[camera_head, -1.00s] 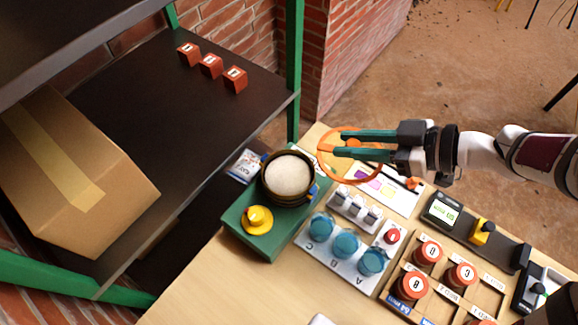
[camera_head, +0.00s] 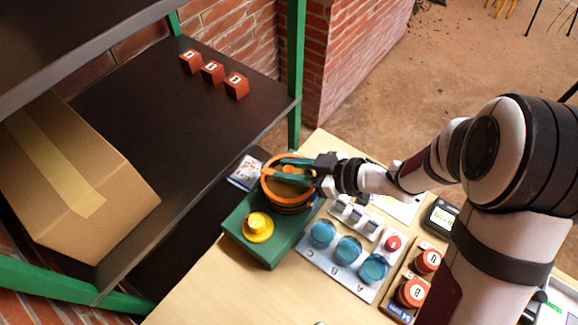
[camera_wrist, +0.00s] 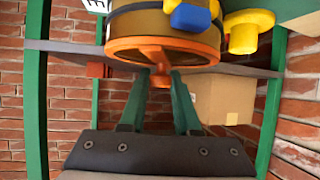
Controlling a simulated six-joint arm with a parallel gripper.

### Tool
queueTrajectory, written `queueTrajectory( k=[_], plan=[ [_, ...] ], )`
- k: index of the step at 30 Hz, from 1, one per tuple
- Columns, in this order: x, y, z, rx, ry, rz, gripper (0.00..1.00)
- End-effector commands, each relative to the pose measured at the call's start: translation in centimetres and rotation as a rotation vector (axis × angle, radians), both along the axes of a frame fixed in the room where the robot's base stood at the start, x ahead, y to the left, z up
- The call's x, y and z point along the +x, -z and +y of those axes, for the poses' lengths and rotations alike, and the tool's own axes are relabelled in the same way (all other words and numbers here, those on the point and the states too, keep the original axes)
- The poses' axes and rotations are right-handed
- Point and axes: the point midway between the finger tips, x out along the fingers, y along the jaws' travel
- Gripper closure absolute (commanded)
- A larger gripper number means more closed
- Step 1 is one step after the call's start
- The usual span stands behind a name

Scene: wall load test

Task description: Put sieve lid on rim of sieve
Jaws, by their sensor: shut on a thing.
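The orange sieve lid (camera_head: 267,172) is over the top of the dark round sieve (camera_head: 290,207), roughly lined up with it. My gripper (camera_head: 284,171) is shut on the lid's middle knob. In the wrist view the lid (camera_wrist: 122,46) lies across the end of the brown sieve body (camera_wrist: 150,22), with the fingers (camera_wrist: 160,78) on its knob. The two look very close there; I cannot tell if the lid touches the rim all round. The white contents of the sieve are hidden by the lid and gripper.
The sieve stands on a green base (camera_head: 238,213) with a yellow knob (camera_head: 257,226). A panel with blue round pieces (camera_head: 348,250) is to its right. A dark shelf (camera_head: 150,120) with a cardboard box (camera_head: 120,195) and green posts (camera_head: 295,60) rises at left.

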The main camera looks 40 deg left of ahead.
Motion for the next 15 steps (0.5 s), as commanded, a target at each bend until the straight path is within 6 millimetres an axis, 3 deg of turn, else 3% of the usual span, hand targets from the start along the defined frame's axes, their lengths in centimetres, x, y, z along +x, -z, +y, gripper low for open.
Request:
queueTrajectory(
  k=[1,2,6,15],
  plan=[
    [0.00,0.16,-0.01,0.000,0.000,0.001,1.00],
    [0.01,0.17,0.00,0.000,0.000,0.001,0.66],
    [0.01,0.13,0.00,0.000,0.000,0.001,0.41],
    [0.02,-0.01,0.00,0.000,0.000,0.000,0.39]
  ],
)
